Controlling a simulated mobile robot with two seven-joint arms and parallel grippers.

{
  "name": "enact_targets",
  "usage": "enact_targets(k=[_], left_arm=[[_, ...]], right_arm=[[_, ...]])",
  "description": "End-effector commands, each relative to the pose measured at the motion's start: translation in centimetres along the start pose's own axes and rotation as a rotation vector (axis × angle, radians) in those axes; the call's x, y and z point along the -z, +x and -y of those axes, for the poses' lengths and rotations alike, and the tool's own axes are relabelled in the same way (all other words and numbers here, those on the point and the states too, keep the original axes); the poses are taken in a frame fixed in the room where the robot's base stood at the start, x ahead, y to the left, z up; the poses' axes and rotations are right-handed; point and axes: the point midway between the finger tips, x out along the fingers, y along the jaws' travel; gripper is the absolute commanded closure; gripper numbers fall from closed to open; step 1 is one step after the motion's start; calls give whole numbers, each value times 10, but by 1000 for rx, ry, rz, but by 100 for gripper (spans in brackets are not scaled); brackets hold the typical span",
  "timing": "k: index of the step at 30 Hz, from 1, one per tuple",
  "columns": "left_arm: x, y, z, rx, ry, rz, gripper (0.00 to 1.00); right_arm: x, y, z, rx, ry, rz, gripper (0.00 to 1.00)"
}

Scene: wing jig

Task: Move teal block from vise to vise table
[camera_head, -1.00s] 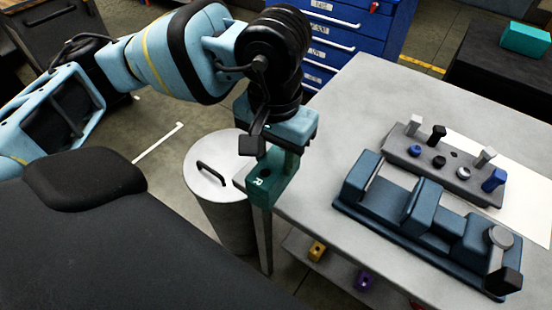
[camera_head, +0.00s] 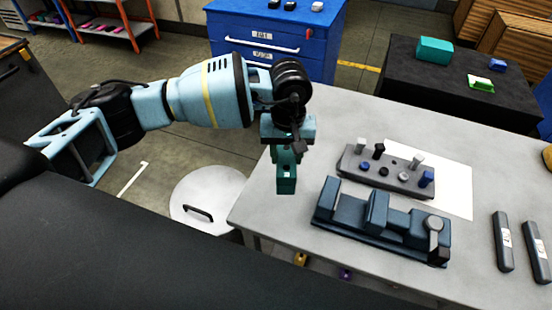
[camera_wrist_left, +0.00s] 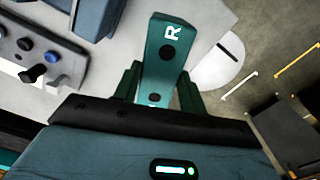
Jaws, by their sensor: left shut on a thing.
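The teal block (camera_head: 287,182) is in my left gripper (camera_head: 288,158) and hangs below it, roughly upright. In the head view it appears over the vise table (camera_head: 262,214) near its left edge, left of the vise (camera_head: 375,212). I cannot tell whether its lower end touches the table top. The left wrist view shows the teal block (camera_wrist_left: 165,48), marked with a white R and with dark holes, between the green fingers of the left gripper (camera_wrist_left: 160,88). The blue-grey vise stands apart from the block with nothing clamped visible. My right gripper does not show.
A grey peg holder (camera_head: 348,168) with several pegs stands behind the vise, partly on a white sheet (camera_head: 455,190). Two dark grey bars (camera_head: 502,240) lie at the right. A round bin (camera_head: 205,187) stands left of the table. The table's front left corner is clear.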

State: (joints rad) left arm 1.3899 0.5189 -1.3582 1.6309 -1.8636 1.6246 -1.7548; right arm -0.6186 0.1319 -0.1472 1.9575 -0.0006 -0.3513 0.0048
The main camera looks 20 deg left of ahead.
Motion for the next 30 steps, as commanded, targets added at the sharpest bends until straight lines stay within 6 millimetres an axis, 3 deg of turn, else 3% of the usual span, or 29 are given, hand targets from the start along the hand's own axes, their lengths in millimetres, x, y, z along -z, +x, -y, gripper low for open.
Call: enact_targets(k=[8, 24, 30], left_arm=[[0, 6, 0, 2, -1, 6, 90], [-1, 64, 0, 3, -1, 9, 90], [-1, 76, 0, 1, -1, 7, 90]], right_arm=[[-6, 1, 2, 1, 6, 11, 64], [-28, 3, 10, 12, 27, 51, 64], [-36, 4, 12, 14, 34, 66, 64]])
